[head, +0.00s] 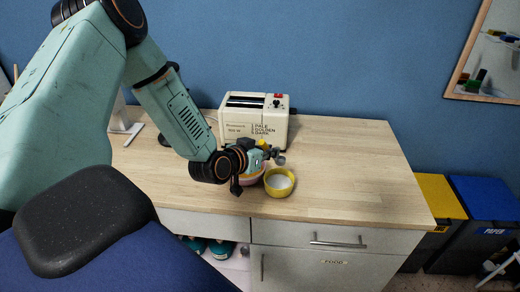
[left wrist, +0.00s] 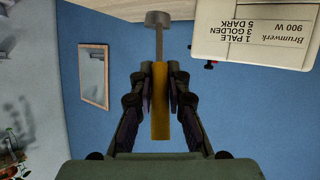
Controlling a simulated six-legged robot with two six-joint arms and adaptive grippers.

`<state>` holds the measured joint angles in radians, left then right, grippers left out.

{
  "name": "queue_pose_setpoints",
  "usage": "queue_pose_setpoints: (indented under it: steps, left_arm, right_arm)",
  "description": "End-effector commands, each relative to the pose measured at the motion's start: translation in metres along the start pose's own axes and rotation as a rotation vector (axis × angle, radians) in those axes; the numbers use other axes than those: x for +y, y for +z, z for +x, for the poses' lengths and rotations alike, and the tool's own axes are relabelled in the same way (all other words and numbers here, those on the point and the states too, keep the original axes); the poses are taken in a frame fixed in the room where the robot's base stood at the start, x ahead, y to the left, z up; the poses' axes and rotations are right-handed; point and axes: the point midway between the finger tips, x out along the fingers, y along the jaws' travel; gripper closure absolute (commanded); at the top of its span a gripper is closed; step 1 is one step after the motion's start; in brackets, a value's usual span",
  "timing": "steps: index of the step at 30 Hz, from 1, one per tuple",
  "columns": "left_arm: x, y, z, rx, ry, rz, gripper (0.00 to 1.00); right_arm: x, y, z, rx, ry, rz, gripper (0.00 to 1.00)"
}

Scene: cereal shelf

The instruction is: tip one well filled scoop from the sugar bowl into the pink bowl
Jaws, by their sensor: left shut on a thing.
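My left gripper (head: 262,153) is shut on the yellow handle of a scoop; the handle (left wrist: 160,100) stands between the fingers in the left wrist view. The scoop's grey metal cup (head: 280,160) sticks out to the right of the gripper, above the worktop. It also shows at the top of the left wrist view (left wrist: 158,18); I cannot see what it holds. The yellow sugar bowl (head: 279,190), with white sugar inside, stands just below the cup. The pink bowl (head: 252,181) is left of it, mostly hidden by my gripper. My right gripper is not in view.
A cream toaster (head: 257,122) stands behind the bowls against the blue wall. The wooden worktop (head: 355,165) is clear to the right. Below it are a drawer (head: 335,238) and an open shelf. Yellow and blue bins (head: 482,205) stand at the right.

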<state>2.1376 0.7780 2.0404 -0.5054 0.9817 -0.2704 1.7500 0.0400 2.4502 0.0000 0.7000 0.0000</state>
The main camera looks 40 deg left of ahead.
Motion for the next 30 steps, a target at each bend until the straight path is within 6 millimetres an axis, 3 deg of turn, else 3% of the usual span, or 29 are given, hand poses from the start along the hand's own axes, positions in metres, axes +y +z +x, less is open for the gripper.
queue_pose_setpoints:
  steps: [16,30]
  left_arm:
    - [-0.005,0.063,0.041,-0.164,-0.03,0.021,1.0]
    - [-0.006,0.082,0.059,-0.284,-0.053,0.033,1.0]
  right_arm:
    - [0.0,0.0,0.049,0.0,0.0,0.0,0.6]
    - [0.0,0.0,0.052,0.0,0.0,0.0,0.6]
